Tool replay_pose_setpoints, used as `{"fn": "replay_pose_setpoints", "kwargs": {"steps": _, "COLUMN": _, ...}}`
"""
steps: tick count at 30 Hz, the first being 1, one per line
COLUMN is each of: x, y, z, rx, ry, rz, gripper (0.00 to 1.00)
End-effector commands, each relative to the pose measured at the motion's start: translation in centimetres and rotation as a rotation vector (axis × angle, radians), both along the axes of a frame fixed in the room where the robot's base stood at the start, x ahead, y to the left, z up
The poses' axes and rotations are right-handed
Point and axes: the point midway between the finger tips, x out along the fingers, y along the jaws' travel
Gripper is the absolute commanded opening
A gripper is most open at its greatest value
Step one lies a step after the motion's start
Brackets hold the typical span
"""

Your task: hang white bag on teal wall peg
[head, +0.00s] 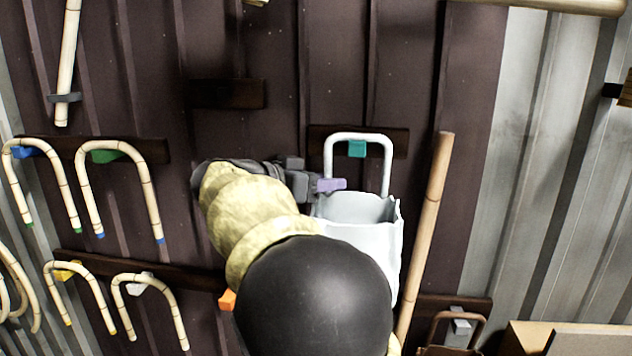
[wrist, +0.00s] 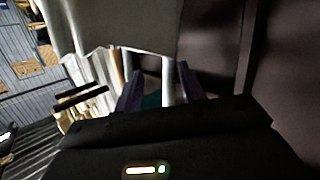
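The white bag (head: 360,235) is upright against the dark wall, its arched handle standing up. The handle's loop surrounds the teal peg (head: 357,148) in the head view, with its top just above the peg; whether it touches the peg I cannot tell. My gripper (head: 331,184), with purple fingertips, is at the lower left part of the handle. In the wrist view my fingers (wrist: 160,88) are apart, with a white handle strand between them, nearer the right finger. The bag fills the top of that view, and the teal peg (wrist: 151,100) shows partly behind. My arm hides the bag's lower left.
A bamboo pole (head: 427,230) leans just right of the bag. Bent canes hang on a green peg (head: 105,156) and other pegs at left. An orange peg (head: 227,299) is beside my arm. A brown bag (head: 450,335) hangs at lower right, near a wooden box (head: 530,338).

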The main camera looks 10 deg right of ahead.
Motion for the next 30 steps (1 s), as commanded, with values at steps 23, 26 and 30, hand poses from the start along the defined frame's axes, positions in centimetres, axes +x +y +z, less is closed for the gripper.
{"fn": "replay_pose_setpoints", "kwargs": {"steps": 23, "x": -2.6, "y": 6.5, "z": 1.1, "rx": 0.001, "ry": -0.002, "rz": 0.004, "gripper": 0.40}}
{"fn": "replay_pose_setpoints", "kwargs": {"steps": 26, "x": -3.4, "y": 8.3, "z": 1.5, "rx": 0.001, "ry": -0.002, "rz": 0.004, "gripper": 0.40}}
{"fn": "replay_pose_setpoints", "kwargs": {"steps": 30, "x": -4.4, "y": 10.8, "z": 2.1, "rx": 0.003, "ry": -0.003, "rz": 0.003, "gripper": 0.40}}
